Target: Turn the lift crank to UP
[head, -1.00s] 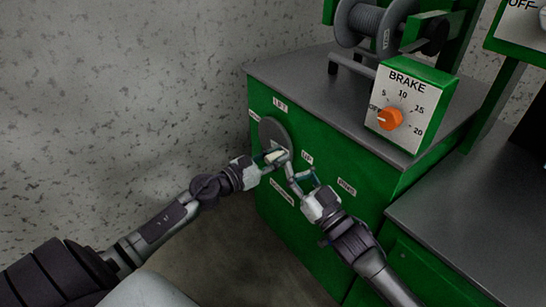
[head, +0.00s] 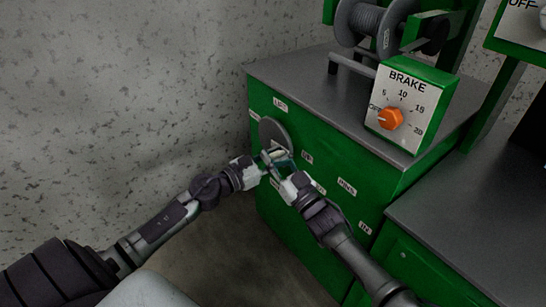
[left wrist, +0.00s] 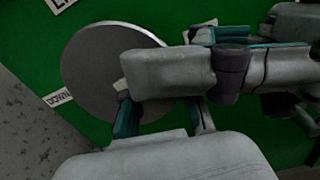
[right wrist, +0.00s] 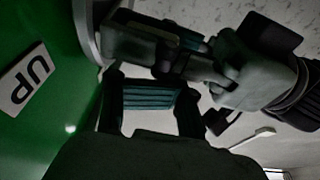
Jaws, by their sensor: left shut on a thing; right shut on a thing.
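The lift crank's round grey plate (head: 274,132) is on the green cabinet front, under the LIFT label (head: 280,104). The plate also shows in the left wrist view (left wrist: 85,72) and its edge in the right wrist view (right wrist: 88,28). The UP label (head: 307,158) is right of the plate; it also shows in the right wrist view (right wrist: 28,78). The DOWN label (left wrist: 58,98) is at the plate's other side. My left gripper (head: 264,168) and my right gripper (head: 281,166) are close together at the crank, both shut on it. Their fingers mostly hide its handle.
The BRAKE box with an orange knob (head: 390,118) stands on the cabinet top, near a cable drum (head: 368,22). A lower grey-topped cabinet (head: 480,210) is at the right. A speckled wall (head: 120,90) is at the left. Other labels are on the cabinet front.

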